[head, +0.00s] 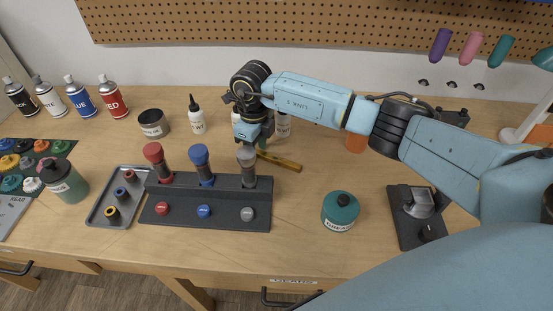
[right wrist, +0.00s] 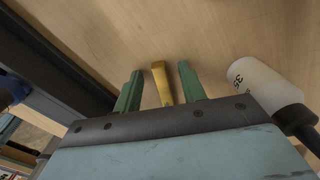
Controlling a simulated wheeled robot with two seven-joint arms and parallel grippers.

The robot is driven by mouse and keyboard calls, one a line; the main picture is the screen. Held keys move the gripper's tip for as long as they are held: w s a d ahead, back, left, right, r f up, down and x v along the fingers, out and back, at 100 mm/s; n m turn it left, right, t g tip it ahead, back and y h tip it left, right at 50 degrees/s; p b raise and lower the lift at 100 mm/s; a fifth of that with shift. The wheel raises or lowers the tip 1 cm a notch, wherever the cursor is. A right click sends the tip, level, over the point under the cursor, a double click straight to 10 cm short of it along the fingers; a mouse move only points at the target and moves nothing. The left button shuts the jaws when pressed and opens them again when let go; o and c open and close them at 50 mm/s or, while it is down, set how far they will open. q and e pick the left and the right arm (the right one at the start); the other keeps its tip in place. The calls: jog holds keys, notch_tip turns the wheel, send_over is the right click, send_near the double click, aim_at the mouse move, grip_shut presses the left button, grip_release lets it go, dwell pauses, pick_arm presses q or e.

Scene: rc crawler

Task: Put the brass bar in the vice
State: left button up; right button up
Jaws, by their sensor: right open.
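The brass bar (head: 283,162) lies on the wooden bench behind the black rack, its left end hidden by my right gripper. My right gripper (head: 262,145) points down over that left end. In the right wrist view the bar (right wrist: 161,84) shows between my two green fingers (right wrist: 157,88), with a gap on both sides. The fingers are open and hold nothing. A dark block (head: 454,118) at the back right, partly hidden by my right arm, may be the vice; I cannot tell for sure. My left gripper is not in view.
A white bottle (right wrist: 262,82) stands close beside the right finger. The black rack (head: 230,215) with several coloured tools is in front of the gripper. A green jar (head: 340,211) and a black-based device (head: 408,228) stand to the right. Bench between rack and jar is clear.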

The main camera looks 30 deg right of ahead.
grip_shut()
dwell(0.3)
